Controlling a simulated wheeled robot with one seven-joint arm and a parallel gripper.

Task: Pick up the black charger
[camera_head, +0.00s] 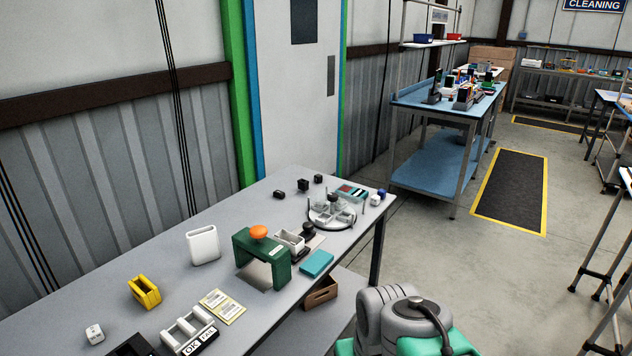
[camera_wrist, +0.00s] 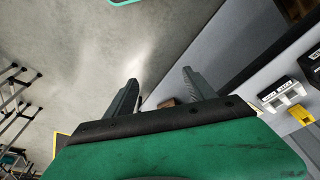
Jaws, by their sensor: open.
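Several small black blocks stand on the grey table (camera_head: 100,270) in the head view. One black block (camera_head: 279,194) is at the back edge, with a second (camera_head: 303,184) and a third (camera_head: 318,179) to its right. I cannot tell which of them is the black charger. My gripper (camera_wrist: 158,80) shows in the wrist view with its two dark fingers apart and nothing between them. It is off the table's side, over the grey floor. The head view shows part of my arm but not the fingers.
A brown bin (camera_head: 320,292) sits below.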

